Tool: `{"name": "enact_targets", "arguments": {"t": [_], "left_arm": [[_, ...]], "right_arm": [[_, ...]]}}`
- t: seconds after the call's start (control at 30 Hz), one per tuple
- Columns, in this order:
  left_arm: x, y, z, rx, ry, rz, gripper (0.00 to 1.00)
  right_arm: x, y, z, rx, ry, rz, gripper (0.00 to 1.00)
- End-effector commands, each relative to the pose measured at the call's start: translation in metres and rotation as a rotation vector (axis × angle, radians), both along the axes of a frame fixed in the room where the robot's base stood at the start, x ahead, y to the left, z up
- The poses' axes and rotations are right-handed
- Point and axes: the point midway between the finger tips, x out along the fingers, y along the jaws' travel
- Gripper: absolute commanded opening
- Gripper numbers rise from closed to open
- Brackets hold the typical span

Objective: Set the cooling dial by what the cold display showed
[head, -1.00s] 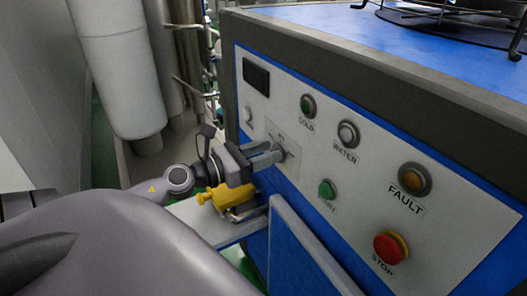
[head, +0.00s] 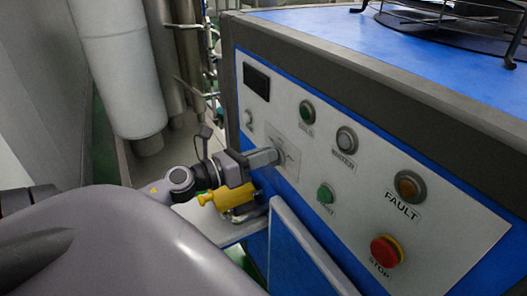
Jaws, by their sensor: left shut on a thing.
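The control panel (head: 330,150) is on the front of a grey and blue machine. The cooling dial appears to be the control on the light plate (head: 289,150) at the panel's left part; my gripper hides most of it. My left gripper (head: 277,156) is shut on the dial there, reaching in from the left. The display (head: 256,80) at the panel's upper left is dark, with no readable value. My right gripper is not in view.
Near the dial are the green COLD light (head: 306,112), the WATER light (head: 346,140), a green button (head: 325,194), the amber FAULT light (head: 409,186) and the red STOP button (head: 386,250). A yellow object (head: 228,197) sits on a shelf below my gripper.

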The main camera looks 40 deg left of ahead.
Motion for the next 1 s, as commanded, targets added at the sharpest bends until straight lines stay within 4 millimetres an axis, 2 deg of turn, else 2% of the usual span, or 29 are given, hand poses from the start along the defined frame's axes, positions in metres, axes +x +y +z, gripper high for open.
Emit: {"name": "enact_targets", "arguments": {"t": [0.27, 0.6, 1.0], "left_arm": [[0.001, 0.004, 0.002, -0.255, 0.074, 0.001, 0.0], [0.002, 0.007, -0.002, -0.534, 0.155, 0.001, 0.0], [0.003, 0.009, -0.006, -0.717, 0.208, 0.001, 0.0]], "right_arm": [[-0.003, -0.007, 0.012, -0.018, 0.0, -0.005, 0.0], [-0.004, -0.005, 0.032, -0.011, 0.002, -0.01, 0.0], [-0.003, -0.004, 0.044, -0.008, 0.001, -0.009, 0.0]]}}
